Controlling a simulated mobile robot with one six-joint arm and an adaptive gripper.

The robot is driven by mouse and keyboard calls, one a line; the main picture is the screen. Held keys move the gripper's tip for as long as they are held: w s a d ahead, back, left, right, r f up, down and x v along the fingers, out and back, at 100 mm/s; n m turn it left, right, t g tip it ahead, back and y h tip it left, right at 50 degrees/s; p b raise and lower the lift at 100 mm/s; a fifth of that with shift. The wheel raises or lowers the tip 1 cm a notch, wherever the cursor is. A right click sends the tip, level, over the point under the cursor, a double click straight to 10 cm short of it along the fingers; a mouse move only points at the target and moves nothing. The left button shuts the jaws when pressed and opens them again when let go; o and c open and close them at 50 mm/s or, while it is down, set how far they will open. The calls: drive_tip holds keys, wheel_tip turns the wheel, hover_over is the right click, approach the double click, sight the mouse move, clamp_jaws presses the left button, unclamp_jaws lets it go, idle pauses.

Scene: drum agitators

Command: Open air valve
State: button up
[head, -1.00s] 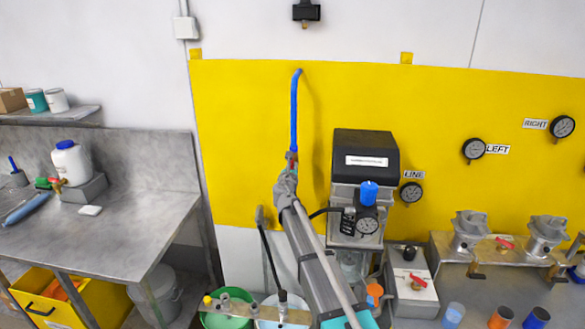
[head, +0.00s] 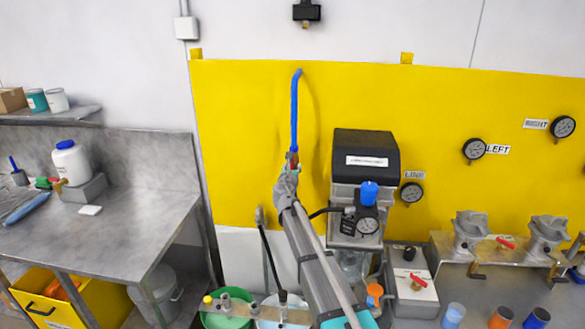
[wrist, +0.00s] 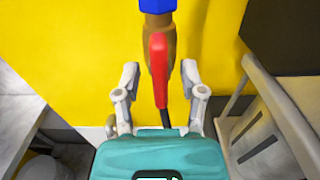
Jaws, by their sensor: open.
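The air valve (wrist: 168,45) is a brass body with a red lever (wrist: 158,72), below a blue fitting. In the wrist view the lever hangs straight down, in line with the valve. In the head view the valve (head: 292,158) sits small at the lower end of a blue hose (head: 295,110) on the yellow wall panel. My gripper (wrist: 160,70) is open, one finger on each side of the lever, with visible gaps. In the head view my gripper (head: 288,178) is just below the valve, and its fingers are hard to make out.
A black-topped grey unit (head: 365,150) with a gauge stands close right of my arm. Round gauges (head: 473,149) are on the panel farther right. A steel bench (head: 110,225) stands at the left. The panel around the hose is clear.

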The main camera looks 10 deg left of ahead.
drive_tip(key=s, duration=1.1)
drive_tip(key=shift+s+a, duration=0.2)
drive_tip(key=shift+s, duration=0.15)
